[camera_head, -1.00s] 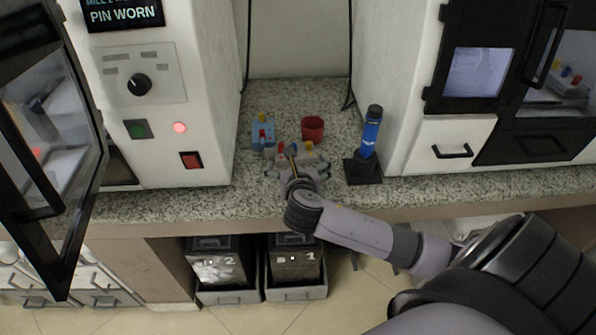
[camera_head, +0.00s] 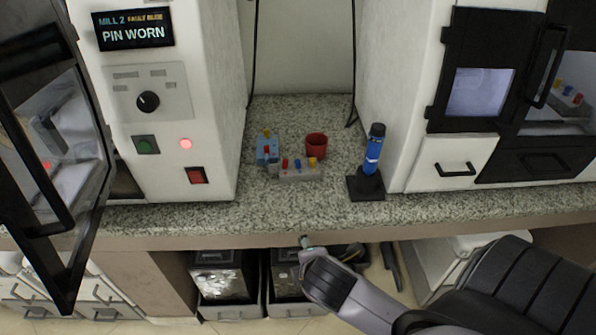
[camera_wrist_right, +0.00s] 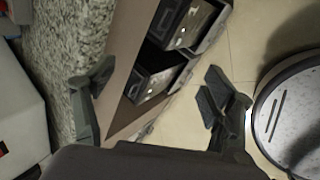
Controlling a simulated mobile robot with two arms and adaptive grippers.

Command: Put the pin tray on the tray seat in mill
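A small grey tray with red, blue and yellow pins (camera_head: 299,174), which looks like the pin tray, sits on the granite counter between the two machines. The mill (camera_head: 215,95) at left shows "PIN WORN" on its screen. Its dark framed door (camera_head: 70,225) stands swung open at far left. The tray seat inside it cannot be made out. My right gripper is open and empty in the right wrist view (camera_wrist_right: 155,92), its fingers wide apart beside the counter's front edge. In the head view its fingers are hard to make out below that edge. My left gripper is not in view.
A blue holder with coloured pins (camera_head: 267,152) and a red cup (camera_head: 316,147) stand close behind the grey tray. A blue tool in a black stand (camera_head: 366,186) is to the right. Bins (camera_head: 222,272) are under the counter. The front counter strip is clear.

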